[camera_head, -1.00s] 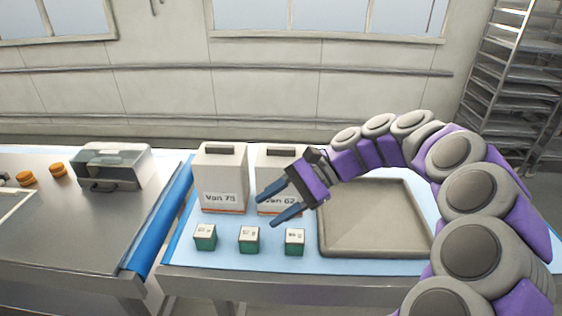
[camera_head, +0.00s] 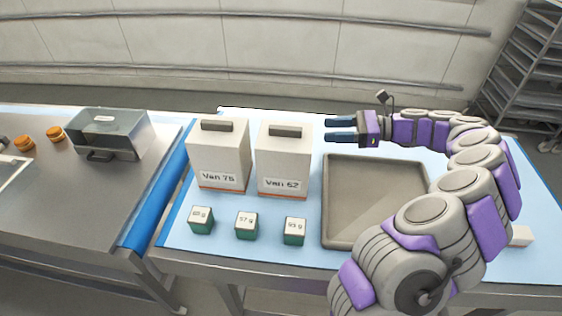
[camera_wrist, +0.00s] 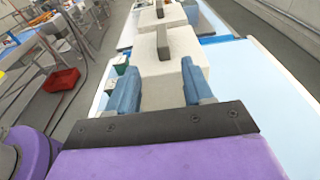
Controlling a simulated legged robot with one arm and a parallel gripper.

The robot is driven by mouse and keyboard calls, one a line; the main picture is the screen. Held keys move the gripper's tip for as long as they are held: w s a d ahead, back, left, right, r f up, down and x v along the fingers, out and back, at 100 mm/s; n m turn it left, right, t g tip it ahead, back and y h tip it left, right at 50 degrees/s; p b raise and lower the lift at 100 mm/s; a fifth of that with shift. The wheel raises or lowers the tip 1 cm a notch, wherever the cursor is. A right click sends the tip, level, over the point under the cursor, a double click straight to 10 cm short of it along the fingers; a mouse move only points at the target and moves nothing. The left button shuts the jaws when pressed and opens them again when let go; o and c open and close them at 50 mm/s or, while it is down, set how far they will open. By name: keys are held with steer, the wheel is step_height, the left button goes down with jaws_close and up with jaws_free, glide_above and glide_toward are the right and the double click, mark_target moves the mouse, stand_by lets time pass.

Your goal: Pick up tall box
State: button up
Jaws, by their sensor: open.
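Two tall white boxes stand upright side by side on the blue table top. The left box (camera_head: 218,158) reads "Van 75" or similar, and the right box (camera_head: 284,162) reads "Van 62". Each has a dark grey handle on top. My gripper (camera_head: 326,130) is open and empty, just right of the right box near its top, with fingers pointing left at it. In the wrist view, the near box (camera_wrist: 165,75) with its handle shows between the open fingers (camera_wrist: 160,82). The other box (camera_wrist: 158,18) stands behind it. Whether the fingers overlap the near box's sides is unclear.
Three small green-and-white weight blocks (camera_head: 246,225) stand in front of the boxes. An empty grey-brown tray (camera_head: 330,205) lies right of them. A metal case (camera_head: 112,135) and orange round items (camera_head: 55,133) sit on the left counter. A red bin (camera_wrist: 62,80) is on the floor.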

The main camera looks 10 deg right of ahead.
mark_target(295, 128)
steer(key=b+x, duration=0.2)
steer(key=x, duration=0.8)
steer(key=shift+w+d+f, duration=0.1)
steer(key=shift+w, duration=0.1)
steer(key=shift+w+a+b, duration=0.25)
steer(key=shift+a+b, duration=0.05)
steer(key=shift+d, duration=0.25)
steer(key=shift+a, duration=0.4)
steer(key=c, duration=0.6)
jaws_close()
steer(key=shift+d, duration=0.15)
